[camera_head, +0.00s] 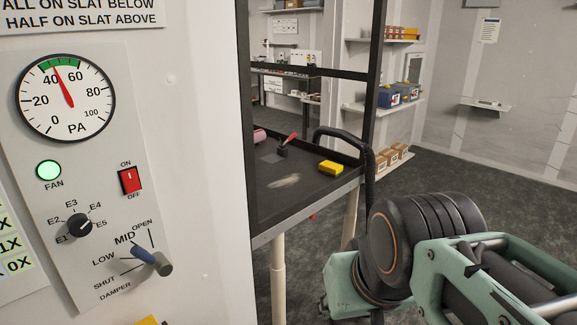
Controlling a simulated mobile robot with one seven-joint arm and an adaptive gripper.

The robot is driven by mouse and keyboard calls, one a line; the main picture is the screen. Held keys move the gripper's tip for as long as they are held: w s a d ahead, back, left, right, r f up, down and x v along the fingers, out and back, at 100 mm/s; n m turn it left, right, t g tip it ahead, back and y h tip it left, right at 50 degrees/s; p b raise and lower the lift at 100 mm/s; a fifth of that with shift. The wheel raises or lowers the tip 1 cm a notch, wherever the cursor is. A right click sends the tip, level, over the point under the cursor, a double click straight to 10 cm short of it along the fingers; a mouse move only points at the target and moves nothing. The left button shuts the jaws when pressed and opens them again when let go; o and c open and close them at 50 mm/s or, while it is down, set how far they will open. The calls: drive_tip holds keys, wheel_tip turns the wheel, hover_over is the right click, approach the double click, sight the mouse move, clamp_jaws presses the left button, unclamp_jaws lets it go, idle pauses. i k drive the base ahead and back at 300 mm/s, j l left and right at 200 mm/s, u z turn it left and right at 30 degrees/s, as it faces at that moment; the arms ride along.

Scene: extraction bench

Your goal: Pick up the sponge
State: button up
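A yellow block that looks like the sponge (330,168) lies on the black tray top (315,187) of a bench or cart, near its right side. Its top and front faces show. My arm fills the lower right of the view, in front of and to the right of the tray. The fingers of my gripper cannot be made out, so I cannot tell how it stands to the sponge. Nothing touches the sponge.
A red-handled tool (287,144) and a pink item (259,135) are on the tray. A control panel (80,180) stands close on the left. Shelves (385,105) line the back. Grey floor (450,180) is open right.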

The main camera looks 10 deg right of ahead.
sight(333, 168)
drive_tip(key=i+l, duration=0.5)
drive_tip(key=l, duration=0.2)
drive_tip(key=i+l, duration=0.25)
drive_tip(key=i, duration=0.2)
drive_tip(key=i+l, duration=0.3)
drive_tip(key=i, duration=0.15)
drive_tip(key=i+j+u, duration=0.05)
